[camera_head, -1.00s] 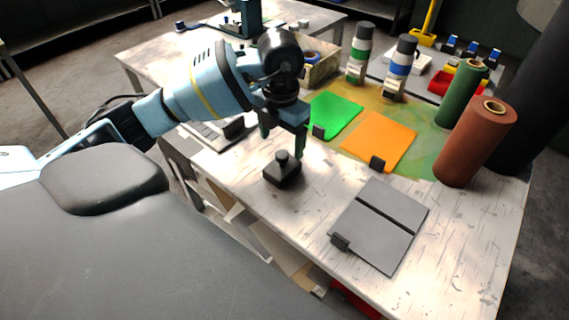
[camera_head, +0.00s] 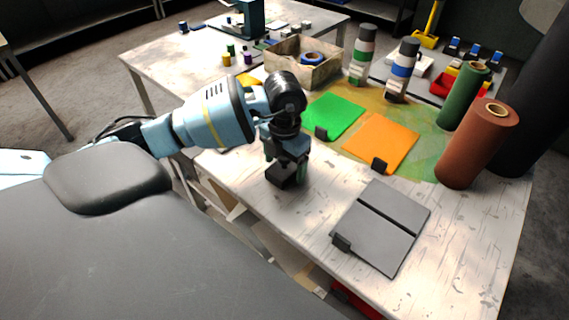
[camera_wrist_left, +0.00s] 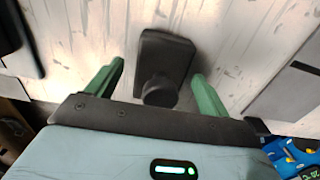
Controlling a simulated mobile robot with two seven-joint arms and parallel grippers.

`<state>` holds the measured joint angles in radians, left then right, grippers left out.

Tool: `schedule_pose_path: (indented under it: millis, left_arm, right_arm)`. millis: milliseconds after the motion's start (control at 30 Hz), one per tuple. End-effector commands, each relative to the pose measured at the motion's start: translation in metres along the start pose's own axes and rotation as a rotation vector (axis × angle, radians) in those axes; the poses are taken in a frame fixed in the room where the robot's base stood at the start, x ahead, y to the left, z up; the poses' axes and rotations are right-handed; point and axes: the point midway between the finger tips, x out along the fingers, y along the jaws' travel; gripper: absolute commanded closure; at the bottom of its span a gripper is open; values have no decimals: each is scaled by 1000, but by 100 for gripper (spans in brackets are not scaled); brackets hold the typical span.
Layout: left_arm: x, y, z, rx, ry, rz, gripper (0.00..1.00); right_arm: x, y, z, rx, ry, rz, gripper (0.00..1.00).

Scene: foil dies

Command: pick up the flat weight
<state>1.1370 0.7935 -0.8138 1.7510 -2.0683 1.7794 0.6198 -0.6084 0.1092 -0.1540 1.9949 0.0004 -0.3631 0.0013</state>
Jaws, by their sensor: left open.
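The flat weight is a black, squarish block with a round knob on top. In the head view, the flat weight (camera_head: 281,180) sits on the worn white table, partly hidden by my left gripper (camera_head: 288,166). My left gripper is directly over it, pointing down. In the left wrist view, the flat weight (camera_wrist_left: 168,52) lies between the two green fingers of my left gripper (camera_wrist_left: 158,72), its knob towards the gripper body. The fingers are apart, with a gap visible on each side of the knob. My right gripper is not in view.
A grey folder-like plate (camera_head: 385,225) with a black clip lies to the right. Green (camera_head: 334,116) and orange (camera_head: 381,143) sheets lie behind. Brown (camera_head: 475,145) and green (camera_head: 463,95) rolls stand at right. A box (camera_head: 303,62) stands at the back.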

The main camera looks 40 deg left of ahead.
Motion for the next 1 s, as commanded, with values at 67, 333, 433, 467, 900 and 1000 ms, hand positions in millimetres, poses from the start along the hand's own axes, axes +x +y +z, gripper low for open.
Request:
schedule_pose_path:
  millis: [67,333,433,467,900,1000]
  left_arm:
    - [0,0,0,0,0,0,23]
    - [0,0,0,0,0,-1,58]
    - [0,0,0,0,0,-1,71]
    - [0,0,0,0,0,-1,75]
    - [-3,0,1,0,-5,-2,100]
    - [-4,0,1,0,-6,-2,100]
  right_arm:
    - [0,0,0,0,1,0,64]
    - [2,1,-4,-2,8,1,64]
    - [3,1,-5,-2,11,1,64]
    - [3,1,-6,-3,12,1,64]
    - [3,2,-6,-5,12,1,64]
    - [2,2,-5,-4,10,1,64]
